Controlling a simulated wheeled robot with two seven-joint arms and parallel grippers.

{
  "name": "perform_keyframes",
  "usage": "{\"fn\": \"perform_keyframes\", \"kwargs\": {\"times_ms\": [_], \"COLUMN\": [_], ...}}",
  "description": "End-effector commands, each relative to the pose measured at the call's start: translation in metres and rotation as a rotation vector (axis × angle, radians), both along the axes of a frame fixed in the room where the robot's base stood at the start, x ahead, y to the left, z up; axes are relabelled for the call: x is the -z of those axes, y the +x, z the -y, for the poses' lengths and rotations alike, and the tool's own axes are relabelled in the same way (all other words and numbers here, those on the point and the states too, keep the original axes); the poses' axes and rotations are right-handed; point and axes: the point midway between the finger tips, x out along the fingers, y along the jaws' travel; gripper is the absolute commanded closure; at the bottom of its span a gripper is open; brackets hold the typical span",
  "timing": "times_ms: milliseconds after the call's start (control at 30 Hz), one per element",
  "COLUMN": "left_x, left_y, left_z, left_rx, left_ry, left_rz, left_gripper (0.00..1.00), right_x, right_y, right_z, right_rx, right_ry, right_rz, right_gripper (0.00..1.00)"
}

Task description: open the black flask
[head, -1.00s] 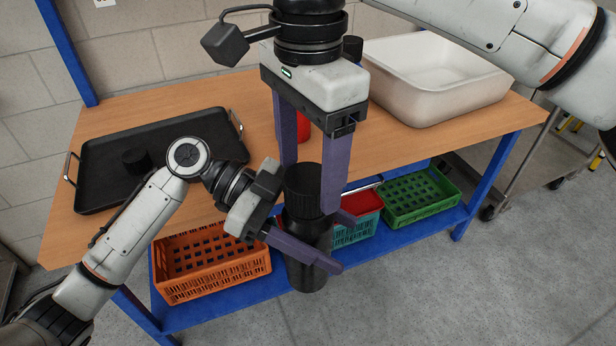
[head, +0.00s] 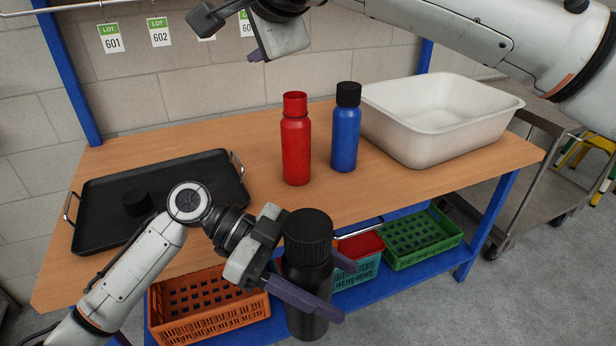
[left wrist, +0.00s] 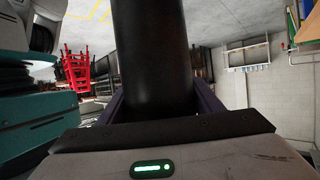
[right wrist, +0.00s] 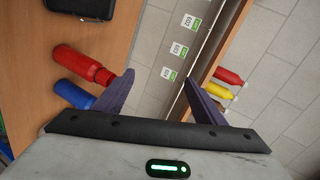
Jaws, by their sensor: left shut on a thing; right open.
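The black flask (head: 306,300) is upright in front of the table, held in the air by my left gripper (head: 344,290), whose fingers are shut around its body. Its ridged black cap (head: 308,226) sits on top. In the left wrist view the flask's dark body (left wrist: 150,50) stands between the fingers. My right gripper (right wrist: 158,85) is open and empty in the right wrist view. In the head view it is high up at the top edge, away from the flask, with its fingers mostly out of sight.
A black tray (head: 100,190) at left holds a loose black cap (head: 137,203). A white tub (head: 420,130) stands at right. Crates sit on the blue shelf below.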

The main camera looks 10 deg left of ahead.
Motion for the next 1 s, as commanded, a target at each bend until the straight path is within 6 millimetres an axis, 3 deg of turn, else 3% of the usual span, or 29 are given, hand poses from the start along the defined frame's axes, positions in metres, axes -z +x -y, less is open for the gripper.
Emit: {"fn": "perform_keyframes", "kwargs": {"times_ms": [33,133,233,333,467,567,733,867,1000], "left_x": [-0.001,-0.001,-0.001,-0.001,-0.001,-0.001,-0.001,-0.001,-0.001], "left_y": [0.000,0.000,0.000,0.000,0.000,0.000,0.000,0.000,0.000], "left_z": [0.000,0.000,0.000,0.000,0.000,0.000,0.000,0.000,0.000], "left_rx": [0.000,0.000,0.000,0.000,0.000,0.000,0.000,0.000,0.000], "left_ry": [-0.002,-0.002,-0.002,-0.002,-0.002,-0.002,-0.002,-0.002,-0.002], "left_rz": [0.002,0.002,0.002,0.002,0.002,0.002,0.002,0.002,0.002], "left_gripper": [1.00,1.00,1.00,1.00,1.00,1.00,1.00,1.00,1.00], "right_x": [-0.023,-0.067,-0.104,-0.127,-0.134,-0.121,-0.065,-0.008,0.051], "right_y": [0.000,-0.009,-0.033,-0.068,-0.122,-0.163,-0.219,-0.241,-0.242], "right_z": [-0.010,-0.032,-0.052,-0.071,-0.090,-0.099,-0.095,-0.075,-0.037], "right_rx": [-0.042,-0.151,-0.287,-0.446,-0.681,-0.878,-1.230,-1.487,-1.724], "right_ry": [0.036,0.099,0.134,0.140,0.101,0.034,-0.159,-0.363,-0.613], "right_rz": [0.095,0.289,0.480,0.655,0.853,0.975,1.108,1.133,1.084], "right_gripper": [0.36,0.36,0.36,0.36,0.36,0.36,0.36,0.36,0.36]}}
